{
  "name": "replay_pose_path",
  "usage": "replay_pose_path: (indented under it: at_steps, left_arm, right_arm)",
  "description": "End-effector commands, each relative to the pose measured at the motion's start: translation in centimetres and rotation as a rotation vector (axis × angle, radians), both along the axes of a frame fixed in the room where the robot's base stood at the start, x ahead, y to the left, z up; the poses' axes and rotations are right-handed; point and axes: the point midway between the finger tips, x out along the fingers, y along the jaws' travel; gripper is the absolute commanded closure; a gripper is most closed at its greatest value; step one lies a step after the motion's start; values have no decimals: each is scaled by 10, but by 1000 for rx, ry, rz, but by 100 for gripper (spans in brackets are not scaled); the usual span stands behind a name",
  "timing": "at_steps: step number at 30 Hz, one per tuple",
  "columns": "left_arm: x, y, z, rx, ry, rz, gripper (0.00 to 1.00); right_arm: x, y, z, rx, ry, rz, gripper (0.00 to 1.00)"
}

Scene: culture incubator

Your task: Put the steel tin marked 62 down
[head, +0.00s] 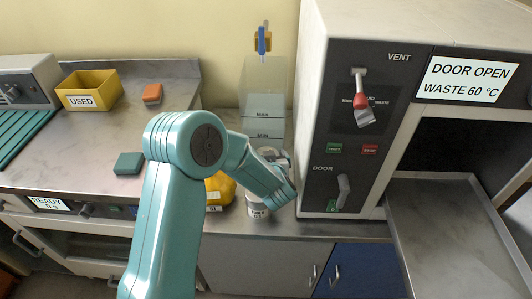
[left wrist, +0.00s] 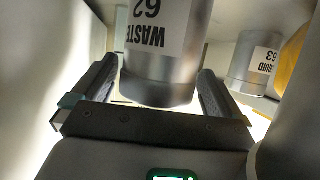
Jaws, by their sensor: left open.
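The steel tin marked 62 (left wrist: 160,68) fills the middle of the left wrist view, its WASTE 62 label upside down there. It is between the two fingers of my left gripper (left wrist: 157,82), which is open, with a finger on each side. I cannot tell whether the tin's base rests on a surface. In the head view my left gripper (head: 284,196) is low by the front left corner of the tall cabinet, and I cannot make out tin 62 there. My right gripper is not in view.
Another steel tin, marked LIQUID 63 (left wrist: 254,62), stands close by at the right. A yellow container (head: 220,188) is beside my arm. The tall cabinet (head: 312,120) is close on the right of the gripper. Its display reads DOOR OPEN, and a metal tray (head: 440,215) extends.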

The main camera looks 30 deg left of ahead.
Motion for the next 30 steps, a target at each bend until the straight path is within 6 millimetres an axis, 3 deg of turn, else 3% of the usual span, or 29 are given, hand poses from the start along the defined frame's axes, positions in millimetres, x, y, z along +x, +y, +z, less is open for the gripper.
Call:
replay_pose_path:
  at_steps: [6, 12, 30]
  left_arm:
    - [-29, -29, 20, 5, -6, -6, 0]
    - [-43, -42, 29, 8, -9, -4, 0]
    - [-45, -43, 35, 9, -10, -3, 0]
  right_arm:
    - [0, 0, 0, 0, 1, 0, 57]
    - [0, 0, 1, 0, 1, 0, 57]
    - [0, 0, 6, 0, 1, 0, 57]
